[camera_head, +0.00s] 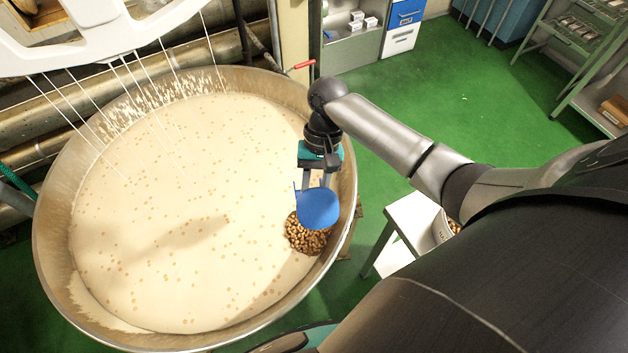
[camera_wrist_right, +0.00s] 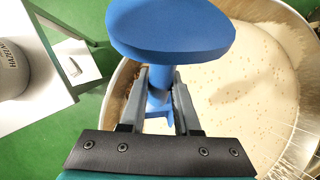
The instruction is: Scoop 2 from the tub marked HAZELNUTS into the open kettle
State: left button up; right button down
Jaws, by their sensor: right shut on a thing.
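The open kettle (camera_head: 48,232) is a wide metal bowl of pale cream mass with small nut pieces scattered over it. My right gripper (camera_head: 318,180) is above the kettle's right side, shut on the handle of a blue scoop (camera_head: 318,208). The scoop also shows in the right wrist view (camera_wrist_right: 170,32); its inside is hidden. A heap of brown nuts (camera_head: 305,240) lies on the mass just below the scoop. The tub marked HAZELNUTS (camera_wrist_right: 12,62) stands outside the kettle; in the head view it (camera_head: 441,229) is mostly behind my right arm. My left gripper is not in view.
The tub stands on a white stool (camera_head: 408,214) right of the kettle. Thin wires hang from a white frame (camera_head: 100,45) over the kettle's left and back. A red-handled lever (camera_head: 302,65) is by the back rim. Green floor is free at the back right.

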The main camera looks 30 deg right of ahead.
aim_at(313, 189)
notch_tip(313, 189, up, 2)
jog(key=t+h, duration=0.1)
jog(key=t, duration=0.1)
jog(key=t+h, duration=0.1)
jog(key=t, duration=0.2)
jog(key=shift+s+r+n+t, duration=0.1)
jog(key=shift+n+t, duration=0.2)
jog(key=t, duration=0.1)
jog(key=r+t+h, duration=0.1)
jog(key=shift+t, duration=0.4)
jog(key=shift+r, duration=0.15)
jog(key=shift+w, duration=0.2)
